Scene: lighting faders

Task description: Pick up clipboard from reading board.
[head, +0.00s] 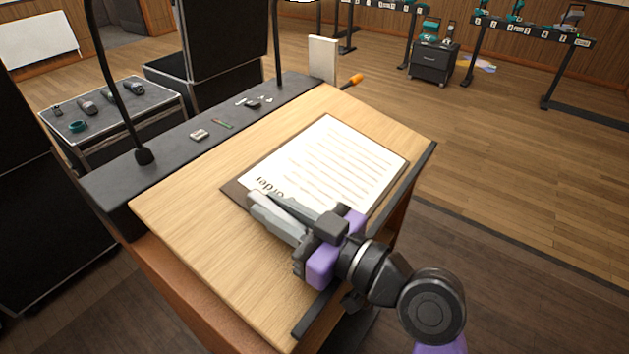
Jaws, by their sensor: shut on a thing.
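The clipboard (233,190) is a dark brown board with a white printed sheet (335,157) on it. It lies on, or very close to, the sloped wooden reading board (190,235); I cannot tell if there is a gap. My gripper (258,204) is at the clipboard's near end, over the heading of the sheet. Its grey fingers are shut on the clipboard's edge. The fingers and wrist hide that near edge and corner.
A black ledge (225,127) with small items and two thin gooseneck stems runs along the board's far left side. A black lip (420,170) edges the right side. A case top (105,105) with several devices stands at left. Wooden floor (500,150) is open at right.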

